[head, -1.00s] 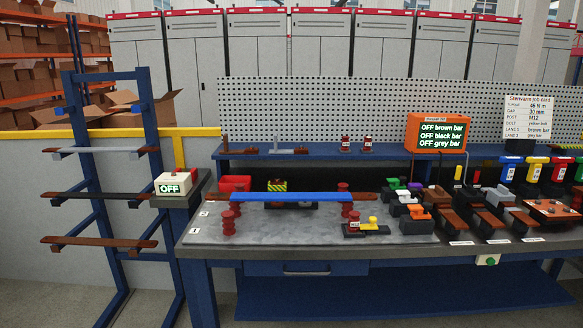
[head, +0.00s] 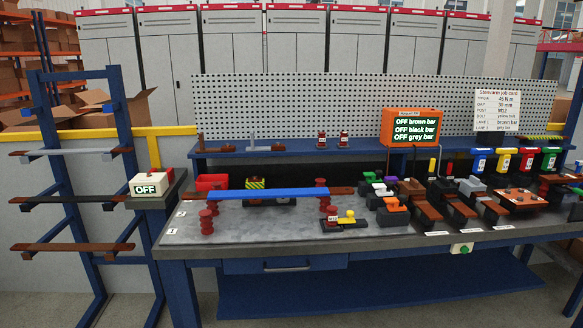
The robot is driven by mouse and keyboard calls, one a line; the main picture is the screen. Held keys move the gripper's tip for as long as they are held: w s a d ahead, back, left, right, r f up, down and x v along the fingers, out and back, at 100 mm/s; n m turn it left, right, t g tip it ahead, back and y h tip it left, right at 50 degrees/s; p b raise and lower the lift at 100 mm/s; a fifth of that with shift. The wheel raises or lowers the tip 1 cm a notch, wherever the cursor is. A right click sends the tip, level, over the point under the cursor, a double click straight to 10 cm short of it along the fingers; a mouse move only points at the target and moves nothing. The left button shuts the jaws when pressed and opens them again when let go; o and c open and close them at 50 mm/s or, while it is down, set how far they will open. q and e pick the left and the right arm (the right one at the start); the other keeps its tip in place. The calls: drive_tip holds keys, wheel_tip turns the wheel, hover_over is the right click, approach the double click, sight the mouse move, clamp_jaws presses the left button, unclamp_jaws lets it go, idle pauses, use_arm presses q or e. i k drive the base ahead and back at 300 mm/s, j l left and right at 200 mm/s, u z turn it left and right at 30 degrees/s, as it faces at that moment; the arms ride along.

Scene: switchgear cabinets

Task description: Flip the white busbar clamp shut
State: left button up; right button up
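A small clamp with a white top (head: 386,190) stands on the workbench (head: 250,230), right of its middle. A green-topped one (head: 368,176) is at the far end of the row. The white clamp is too small to tell whether its lever is up or down. Neither of my grippers is in view.
A blue bar (head: 268,194) lies across red insulators (head: 207,222) on the left of the bench. A yellow-knobbed part (head: 347,215) sits in front. Brown and grey bar pieces (head: 427,205) stand right of the clamps. An orange display (head: 410,126) stands behind.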

sight(381, 192)
drive_tip(key=i+l, duration=0.15)
drive_tip(key=l, duration=0.25)
drive_tip(key=i+l, duration=0.15)
drive_tip(key=l, duration=0.25)
drive_tip(key=i+l, duration=0.15)
drive_tip(key=l, duration=0.25)
drive_tip(key=i+l, duration=0.15)
drive_tip(key=l, duration=0.25)
drive_tip(key=i+l, duration=0.1)
drive_tip(key=l, duration=0.3)
drive_tip(key=i+l, duration=0.15)
drive_tip(key=l, duration=0.25)
drive_tip(key=i+l, duration=0.15)
drive_tip(key=l, duration=0.25)
